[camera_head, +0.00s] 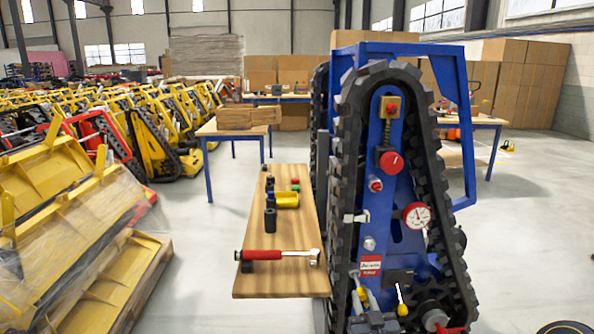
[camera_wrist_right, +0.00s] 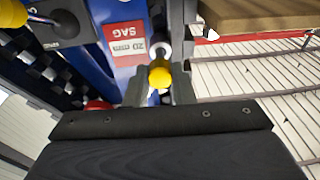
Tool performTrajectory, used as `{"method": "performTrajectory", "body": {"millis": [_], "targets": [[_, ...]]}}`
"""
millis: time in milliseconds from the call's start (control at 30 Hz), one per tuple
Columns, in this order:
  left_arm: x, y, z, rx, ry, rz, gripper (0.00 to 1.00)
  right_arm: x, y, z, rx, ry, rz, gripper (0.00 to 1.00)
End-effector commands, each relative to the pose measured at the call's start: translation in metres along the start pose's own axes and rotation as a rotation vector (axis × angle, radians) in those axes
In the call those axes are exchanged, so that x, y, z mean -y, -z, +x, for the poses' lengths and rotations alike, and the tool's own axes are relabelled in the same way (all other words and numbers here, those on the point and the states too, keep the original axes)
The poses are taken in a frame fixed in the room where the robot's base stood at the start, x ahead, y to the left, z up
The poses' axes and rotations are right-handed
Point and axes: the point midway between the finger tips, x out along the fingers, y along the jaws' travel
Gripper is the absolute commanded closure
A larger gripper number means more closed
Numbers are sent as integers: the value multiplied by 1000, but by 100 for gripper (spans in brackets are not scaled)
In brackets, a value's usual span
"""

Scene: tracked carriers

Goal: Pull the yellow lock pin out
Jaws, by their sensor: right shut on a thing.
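The yellow lock pin (camera_head: 361,293) is low on the blue carrier frame, just below a red and white label. In the right wrist view its round yellow knob (camera_wrist_right: 160,74) sits between the two fingertips, with a pale metal part behind it. My right gripper (camera_head: 366,312) reaches up to it from below and is shut on the knob; its fingers also show in the right wrist view (camera_wrist_right: 160,88). I cannot tell how deep the pin sits. My left gripper is not in view.
The blue carrier (camera_head: 392,232) has a black track around it. A yellow-tipped lever (camera_head: 402,309) stands close right of the pin. A wooden bench (camera_head: 290,284) at left holds a red-handled wrench (camera_head: 278,255) and several sockets. Open floor lies to the right.

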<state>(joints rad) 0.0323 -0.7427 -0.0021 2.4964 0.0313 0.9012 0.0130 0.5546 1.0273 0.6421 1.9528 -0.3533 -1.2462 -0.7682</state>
Motion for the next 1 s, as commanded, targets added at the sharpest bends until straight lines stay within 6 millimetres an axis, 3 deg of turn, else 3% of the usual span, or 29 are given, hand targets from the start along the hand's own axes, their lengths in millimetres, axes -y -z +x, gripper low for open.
{"method": "performTrajectory", "body": {"millis": [1000], "targets": [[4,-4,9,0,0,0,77,0,0,-36,-1,-1,0,100]]}}
